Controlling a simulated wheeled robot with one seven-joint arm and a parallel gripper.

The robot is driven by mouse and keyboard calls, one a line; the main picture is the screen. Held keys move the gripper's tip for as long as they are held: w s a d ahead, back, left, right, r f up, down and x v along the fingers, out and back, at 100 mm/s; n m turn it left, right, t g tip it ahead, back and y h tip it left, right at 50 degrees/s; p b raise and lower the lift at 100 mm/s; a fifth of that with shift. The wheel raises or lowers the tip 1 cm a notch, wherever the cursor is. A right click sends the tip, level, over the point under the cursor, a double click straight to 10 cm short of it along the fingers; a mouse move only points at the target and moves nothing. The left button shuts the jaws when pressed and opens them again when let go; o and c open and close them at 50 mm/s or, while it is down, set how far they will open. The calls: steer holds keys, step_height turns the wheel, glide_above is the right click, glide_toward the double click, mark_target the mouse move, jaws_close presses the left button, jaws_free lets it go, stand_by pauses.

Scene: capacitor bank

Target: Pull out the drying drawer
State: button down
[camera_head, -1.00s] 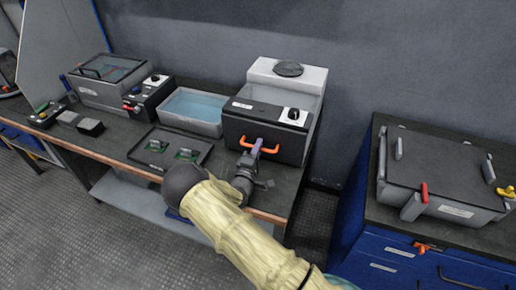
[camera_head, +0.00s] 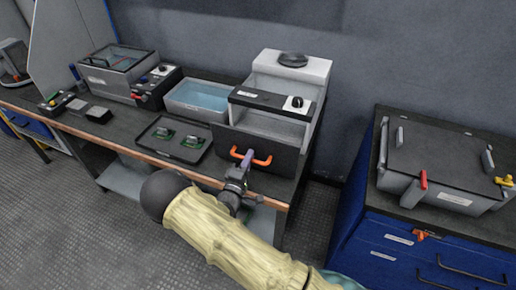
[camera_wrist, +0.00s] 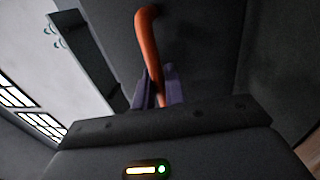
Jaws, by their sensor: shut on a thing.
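The drying drawer (camera_head: 257,148) has a dark front and stands out from the grey and white drying unit (camera_head: 287,83) at the right end of the bench. An open space shows behind its front, below the unit's top panel. Its orange handle (camera_head: 262,160) is on the front. In the wrist view the orange handle (camera_wrist: 149,45) passes between the purple fingers of my gripper (camera_wrist: 160,90). The drawer's inside is mostly hidden by its front.
A dark tray (camera_head: 172,139) with green circuit boards lies left of the drawer. A blue-water basin (camera_head: 198,100) stands behind it. A blue cabinet (camera_head: 400,235) with a lidded grey box stands at the right, with a floor gap between.

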steer(key=r+v, duration=0.1)
steer(key=v, duration=0.7)
steer(key=shift+s+a+r, duration=0.25)
steer(key=shift+s, duration=0.1)
steer(key=shift+w+d, duration=0.1)
steer(key=c, duration=1.6)
jaws_free()
steer(key=shift+o, duration=0.3)
steer(key=shift+s, duration=0.25)
steer(key=b+v, duration=0.1)
steer(key=v, duration=1.6)
steer(key=shift+a, duration=0.2)
steer(key=shift+s, duration=0.15)
